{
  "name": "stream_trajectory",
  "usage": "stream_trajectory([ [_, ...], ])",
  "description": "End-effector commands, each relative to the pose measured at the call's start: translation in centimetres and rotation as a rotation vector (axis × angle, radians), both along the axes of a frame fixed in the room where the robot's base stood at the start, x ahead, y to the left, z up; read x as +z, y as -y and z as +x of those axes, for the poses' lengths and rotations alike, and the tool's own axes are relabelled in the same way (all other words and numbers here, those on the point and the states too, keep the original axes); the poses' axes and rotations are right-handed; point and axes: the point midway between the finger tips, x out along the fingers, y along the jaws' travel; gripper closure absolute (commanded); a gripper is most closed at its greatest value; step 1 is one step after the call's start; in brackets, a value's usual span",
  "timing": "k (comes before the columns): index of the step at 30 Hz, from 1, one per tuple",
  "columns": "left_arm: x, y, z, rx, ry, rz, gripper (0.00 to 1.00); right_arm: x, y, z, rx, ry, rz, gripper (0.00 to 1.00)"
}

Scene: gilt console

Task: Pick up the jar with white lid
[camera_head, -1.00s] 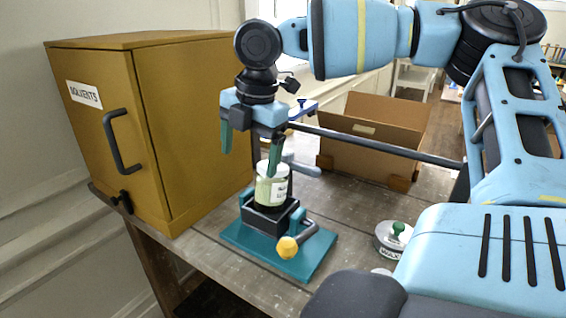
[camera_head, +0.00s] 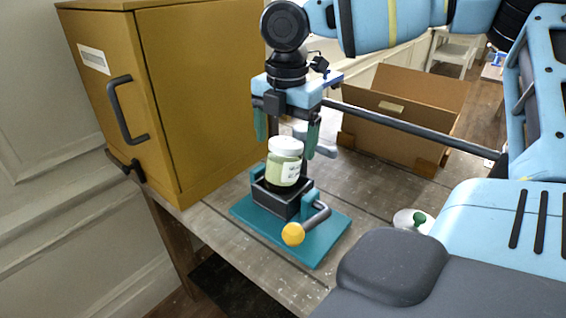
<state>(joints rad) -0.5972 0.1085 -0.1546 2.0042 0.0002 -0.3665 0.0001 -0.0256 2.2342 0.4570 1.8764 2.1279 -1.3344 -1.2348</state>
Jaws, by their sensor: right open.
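The jar with white lid (camera_head: 285,163) stands upright in the black holder of a teal clamp fixture (camera_head: 325,238). It has pale green contents and a white label. My right gripper (camera_head: 287,136) is open, its green fingers pointing down. The fingers show to the left and right of the jar's lid and slightly behind it in the picture. I cannot tell whether they touch the jar. The gripper is empty. My left gripper is not in view.
A mustard cabinet (camera_head: 215,95) with a dark handle stands left. An open cardboard box (camera_head: 395,125) stands behind right. A round tin with a green knob (camera_head: 413,221) lies right of the fixture. The fixture's yellow-knobbed lever (camera_head: 293,234) sticks out in front.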

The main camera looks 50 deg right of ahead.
Motion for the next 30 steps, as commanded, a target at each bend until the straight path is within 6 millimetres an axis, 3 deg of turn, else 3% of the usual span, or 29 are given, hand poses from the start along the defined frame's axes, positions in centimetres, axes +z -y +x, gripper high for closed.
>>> stream_trajectory([
  [8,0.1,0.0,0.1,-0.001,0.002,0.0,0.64,-1.3,0.1,0.0,-0.001,-0.001,0.001,0.14],
  [18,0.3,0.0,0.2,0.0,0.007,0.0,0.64,-5.5,0.3,0.1,-0.001,-0.001,0.0,0.14],
  [27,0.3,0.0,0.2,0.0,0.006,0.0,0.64,-5.9,0.3,0.1,-0.001,0.0,0.001,0.14],
  [30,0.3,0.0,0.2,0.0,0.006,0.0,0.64,-5.9,0.3,0.1,-0.001,0.0,0.001,0.27],
])
